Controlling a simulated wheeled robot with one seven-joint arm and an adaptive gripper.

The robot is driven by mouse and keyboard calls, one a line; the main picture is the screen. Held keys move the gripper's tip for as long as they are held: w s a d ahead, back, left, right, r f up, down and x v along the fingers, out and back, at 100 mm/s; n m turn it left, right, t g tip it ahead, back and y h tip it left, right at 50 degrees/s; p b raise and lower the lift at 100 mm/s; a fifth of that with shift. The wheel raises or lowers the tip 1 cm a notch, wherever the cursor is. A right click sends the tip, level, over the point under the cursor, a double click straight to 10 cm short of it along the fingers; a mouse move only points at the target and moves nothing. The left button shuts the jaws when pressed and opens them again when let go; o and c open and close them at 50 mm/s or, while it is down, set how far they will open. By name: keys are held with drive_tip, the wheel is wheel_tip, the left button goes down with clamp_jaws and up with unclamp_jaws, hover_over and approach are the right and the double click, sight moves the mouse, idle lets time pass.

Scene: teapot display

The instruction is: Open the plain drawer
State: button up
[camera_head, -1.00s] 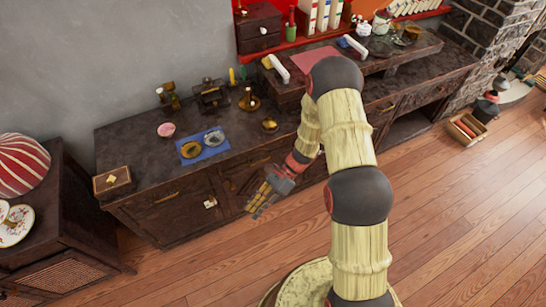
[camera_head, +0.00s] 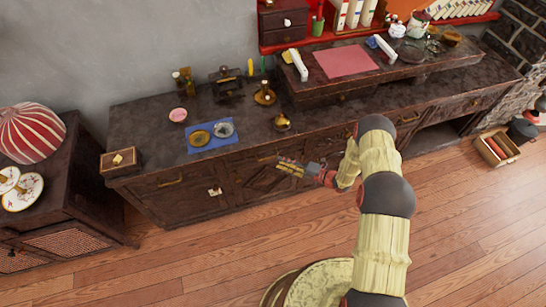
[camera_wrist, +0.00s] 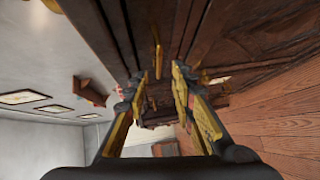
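The dark wooden counter (camera_head: 150,120) has a row of drawer fronts with brass handles. A left drawer (camera_head: 150,186) has a brass handle (camera_head: 172,182); another drawer front (camera_head: 245,165) lies near my gripper. The drawers look closed, and I cannot tell which is the plain one. My gripper (camera_head: 284,165) is level with the drawer row, pointing left along the counter front. In the wrist view its two fingers (camera_wrist: 157,84) are spread apart and empty. A brass handle (camera_wrist: 158,58) shows between and beyond the fingertips; no contact is visible.
A white tag-like piece (camera_head: 215,190) is on a cabinet door below. A blue mat (camera_head: 211,147) with two round dishes lies on the counter, near a brass vessel (camera_head: 282,123). A side cabinet (camera_head: 75,205) stands left. The wooden floor (camera_head: 220,250) in front is clear.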

drive_tip(key=shift+m, duration=0.5)
drive_tip(key=b+x, duration=0.1)
drive_tip(key=x, duration=0.6)
drive_tip(key=shift+w+a+b, duration=0.1)
drive_tip(key=shift+a+b, duration=0.25)
drive_tip(key=shift+a, duration=0.05)
drive_tip(key=shift+c, duration=0.6)
clamp_jaws()
